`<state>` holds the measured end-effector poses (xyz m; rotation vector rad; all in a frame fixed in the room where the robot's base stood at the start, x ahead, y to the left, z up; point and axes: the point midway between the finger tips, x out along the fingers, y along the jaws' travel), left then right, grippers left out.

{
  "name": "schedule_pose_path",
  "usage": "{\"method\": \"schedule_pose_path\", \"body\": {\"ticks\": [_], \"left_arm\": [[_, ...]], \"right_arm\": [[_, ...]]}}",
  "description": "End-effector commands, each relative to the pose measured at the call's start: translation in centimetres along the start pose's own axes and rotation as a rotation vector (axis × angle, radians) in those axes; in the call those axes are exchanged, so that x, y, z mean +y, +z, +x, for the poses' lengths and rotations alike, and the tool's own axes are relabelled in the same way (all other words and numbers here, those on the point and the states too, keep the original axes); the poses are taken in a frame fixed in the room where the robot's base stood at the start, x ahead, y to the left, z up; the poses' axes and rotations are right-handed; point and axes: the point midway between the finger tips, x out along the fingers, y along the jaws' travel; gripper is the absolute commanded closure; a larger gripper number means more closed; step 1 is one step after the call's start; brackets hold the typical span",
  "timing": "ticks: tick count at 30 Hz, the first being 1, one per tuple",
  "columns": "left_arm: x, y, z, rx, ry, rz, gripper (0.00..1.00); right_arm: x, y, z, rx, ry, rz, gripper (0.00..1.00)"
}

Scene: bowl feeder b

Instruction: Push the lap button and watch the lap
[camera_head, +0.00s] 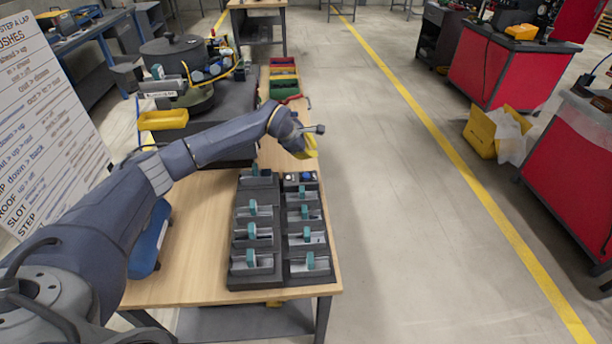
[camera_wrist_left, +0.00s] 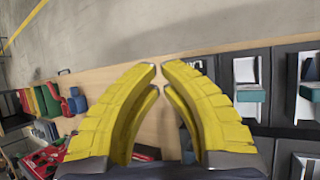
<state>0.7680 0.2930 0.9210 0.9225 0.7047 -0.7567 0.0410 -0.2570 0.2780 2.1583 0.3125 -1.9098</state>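My left gripper (camera_head: 310,150) hangs over the wooden table, just beyond the far end of the block of black bins. In the left wrist view its two yellow fingers (camera_wrist_left: 160,66) curve inward, tips almost meeting with nothing between them. A small dark box with white and blue round tops (camera_head: 300,178) sits at the far right of the bins, near the gripper; I cannot tell whether one is the lap button. The bowl feeder (camera_head: 172,48) stands beyond the table at the left. A board headed "step a lap" (camera_head: 45,110) leans at the left. My right gripper is out of view.
Two rows of black bins (camera_head: 253,242) with teal pieces fill the table's right side. Bare wooden tabletop (camera_head: 195,225) lies left of them. Coloured bins (camera_head: 284,78) stand beyond the gripper. A yellow tray (camera_head: 163,120) sits below the feeder. Open floor lies to the right.

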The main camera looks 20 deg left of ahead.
Motion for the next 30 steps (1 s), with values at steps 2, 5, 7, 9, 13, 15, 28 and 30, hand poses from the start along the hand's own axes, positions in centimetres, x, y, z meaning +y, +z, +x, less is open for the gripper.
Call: {"method": "schedule_pose_path", "body": {"ticks": [2,5,7,9,13,15,28,30], "left_arm": [[-0.5,-0.5,0.8,0.001,-0.002,-0.002,1.0],[-1.0,-0.9,1.8,0.0,-0.001,-0.002,1.0],[-1.3,-1.2,2.4,0.0,-0.002,-0.002,1.0],[-1.7,-1.6,3.0,0.0,-0.002,-0.003,1.0],[-2.1,-2.0,3.9,0.0,-0.001,-0.002,1.0],[-2.3,-2.3,4.2,0.0,0.0,-0.001,1.0],[-2.8,-2.8,5.1,0.0,0.0,0.0,1.0],[-2.8,-2.8,5.1,0.0,0.0,0.0,1.0]], "right_arm": [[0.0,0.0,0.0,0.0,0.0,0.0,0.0],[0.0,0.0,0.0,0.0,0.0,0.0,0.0],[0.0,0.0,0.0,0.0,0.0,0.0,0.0],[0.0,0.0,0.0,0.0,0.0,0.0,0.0],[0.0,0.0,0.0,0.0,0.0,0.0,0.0],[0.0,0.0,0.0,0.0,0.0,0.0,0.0],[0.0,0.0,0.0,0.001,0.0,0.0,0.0],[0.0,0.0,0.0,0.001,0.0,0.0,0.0]]}}
